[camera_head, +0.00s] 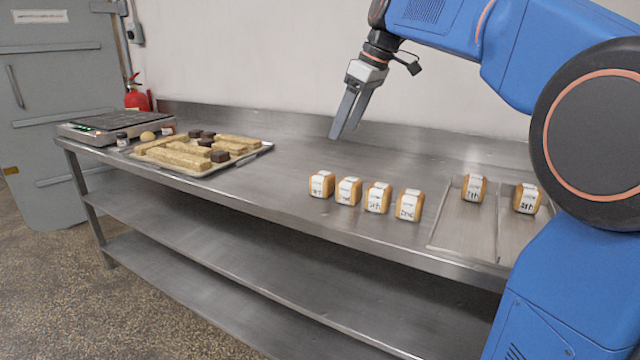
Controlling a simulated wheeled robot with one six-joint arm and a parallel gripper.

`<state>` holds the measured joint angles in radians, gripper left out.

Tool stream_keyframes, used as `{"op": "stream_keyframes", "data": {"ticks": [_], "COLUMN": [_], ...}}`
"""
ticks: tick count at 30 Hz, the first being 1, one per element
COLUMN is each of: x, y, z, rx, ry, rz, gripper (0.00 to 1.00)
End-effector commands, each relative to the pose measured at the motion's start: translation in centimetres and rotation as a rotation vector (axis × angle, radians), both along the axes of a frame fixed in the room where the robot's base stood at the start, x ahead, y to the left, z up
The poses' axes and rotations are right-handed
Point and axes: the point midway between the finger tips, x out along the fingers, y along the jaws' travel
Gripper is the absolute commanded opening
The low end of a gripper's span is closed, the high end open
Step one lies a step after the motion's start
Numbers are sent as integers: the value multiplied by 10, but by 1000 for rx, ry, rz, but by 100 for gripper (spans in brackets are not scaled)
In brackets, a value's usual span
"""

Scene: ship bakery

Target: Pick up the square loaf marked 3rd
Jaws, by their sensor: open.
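Several small square loaves with white labels stand on the steel table. A row of them sits at the middle: the leftmost loaf (321,184), the second loaf (348,190), the third loaf (377,197) and the rightmost loaf (408,204). Two more, a left one (473,188) and a right one (527,198), stand on a flat tray at the right. The label writing is too small for me to tell surely which loaf is marked 3rd. My gripper (345,132) is open and empty, above and behind the row, with its fingers pointing down.
The steel table (290,224) has shelves below. The flat divided tray (461,238) lies at its right. At the left, a baking tray (266,148) holds long pale loaves and dark cubes, near a flat scale (75,130). A wall stands behind. The table between baking tray and row is clear.

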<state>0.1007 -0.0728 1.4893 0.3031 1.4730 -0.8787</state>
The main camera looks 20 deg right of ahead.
Motion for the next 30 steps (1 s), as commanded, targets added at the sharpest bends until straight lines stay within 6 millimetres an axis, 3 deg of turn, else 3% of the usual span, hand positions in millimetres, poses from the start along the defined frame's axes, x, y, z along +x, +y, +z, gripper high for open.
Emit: {"op": "stream_keyframes", "data": {"ticks": [15, 25, 30], "x": [23, 29, 31], "y": [25, 33, 44], "z": [-84, -105, -125], "rx": [0, 0, -1], "ry": [3, 2, 3], "rz": [0, -1, 1], "gripper": [66, 66, 66]}}
